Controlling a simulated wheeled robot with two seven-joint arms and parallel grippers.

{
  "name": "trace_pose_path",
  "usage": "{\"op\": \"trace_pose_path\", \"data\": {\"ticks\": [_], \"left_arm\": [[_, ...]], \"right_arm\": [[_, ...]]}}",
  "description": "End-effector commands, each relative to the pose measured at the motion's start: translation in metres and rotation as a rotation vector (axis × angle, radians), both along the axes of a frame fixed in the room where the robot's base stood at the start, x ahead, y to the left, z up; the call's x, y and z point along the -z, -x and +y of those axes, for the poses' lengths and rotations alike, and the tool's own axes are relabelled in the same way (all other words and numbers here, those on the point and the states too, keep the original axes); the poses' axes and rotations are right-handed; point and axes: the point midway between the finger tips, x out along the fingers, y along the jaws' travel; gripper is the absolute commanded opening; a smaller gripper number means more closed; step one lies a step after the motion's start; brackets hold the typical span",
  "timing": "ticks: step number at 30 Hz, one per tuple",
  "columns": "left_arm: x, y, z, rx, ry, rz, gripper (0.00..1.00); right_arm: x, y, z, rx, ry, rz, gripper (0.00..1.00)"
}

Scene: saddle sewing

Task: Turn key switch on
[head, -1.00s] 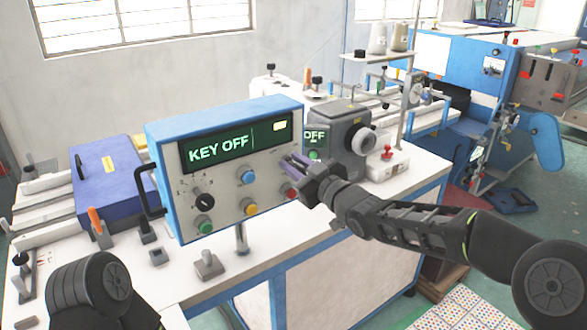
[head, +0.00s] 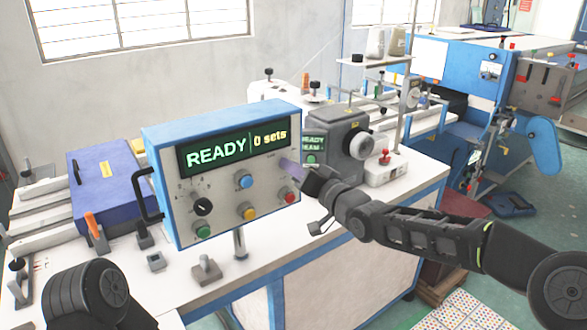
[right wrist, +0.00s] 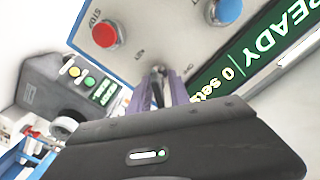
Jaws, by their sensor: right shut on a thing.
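The blue-framed control box (head: 222,172) stands on the table, its display (head: 238,145) reading "READY" and "0 sets". My right gripper (head: 290,167) is at the right part of the panel, and its purple fingers hide most of the key switch in the head view. In the right wrist view the fingers (right wrist: 160,90) are shut on the key switch (right wrist: 157,73), between the red STOP button (right wrist: 106,34) and the display. My left arm shows at the lower left of the head view, but its gripper is out of view.
Blue, yellow and green buttons and a black knob (head: 202,206) sit on the panel. A grey sewing unit (head: 340,148) with a small green display stands behind my right gripper. A purple box (head: 103,185) is at the left. Small grey blocks stand on the white table front.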

Motion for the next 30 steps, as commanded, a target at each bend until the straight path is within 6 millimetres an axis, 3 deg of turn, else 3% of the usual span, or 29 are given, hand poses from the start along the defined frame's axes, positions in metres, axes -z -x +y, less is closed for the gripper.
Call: {"op": "trace_pose_path", "data": {"ticks": [9, 24, 25, 30], "left_arm": [[0.0015, -0.0002, -0.0001, 0.0, 0.001, -0.001, 0.37], [0.0016, -0.0003, -0.0002, 0.0, 0.001, -0.001, 0.37], [0.0016, -0.0003, -0.0002, 0.0, 0.001, -0.001, 0.37], [0.0016, -0.0003, -0.0002, 0.0, 0.001, -0.001, 0.37]], "right_arm": [[0.0009, -0.001, -0.0015, 0.001, -0.12, 0.087, 0.0], [0.0008, -0.0009, -0.0013, 0.001, -0.14, 0.102, 0.0], [0.0008, -0.001, -0.0013, 0.001, -0.14, 0.102, 0.24], [0.0008, -0.0009, -0.0012, 0.001, -0.14, 0.1, 0.29]]}}
